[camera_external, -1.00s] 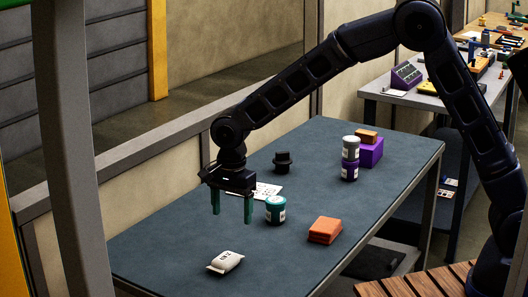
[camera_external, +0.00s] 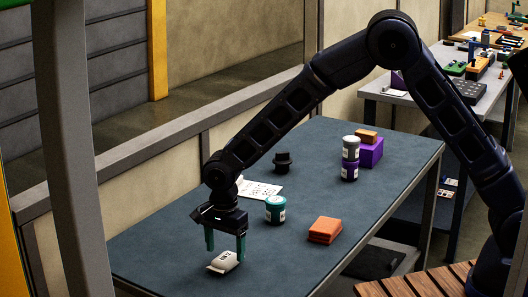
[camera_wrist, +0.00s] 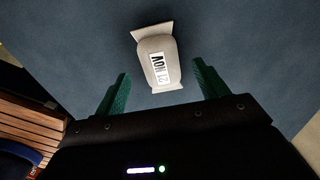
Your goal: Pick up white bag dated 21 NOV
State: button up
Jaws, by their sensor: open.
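The white bag (camera_external: 222,263) lies flat near the front left of the blue-grey table (camera_external: 190,240). In the wrist view the bag (camera_wrist: 152,47) shows a label reading 21 NOV, upside down in that picture. My gripper (camera_external: 226,252) is open and empty, pointing down just above the bag. In the wrist view its two green fingers (camera_wrist: 160,84) stand left and right of the bag's near end, with gaps on both sides. The external view does not show clearly how high the fingertips are above the table.
A printed sheet (camera_external: 262,189), a black knob-like object (camera_external: 283,162) and a purple box (camera_external: 371,153) are farther back. The table around the bag is clear.

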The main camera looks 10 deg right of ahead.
aim_at(225, 256)
notch_tip(225, 256, down, 3)
jog(key=shift+f, duration=0.2)
jog(key=c, duration=1.1)
jog(key=shift+r, duration=0.1)
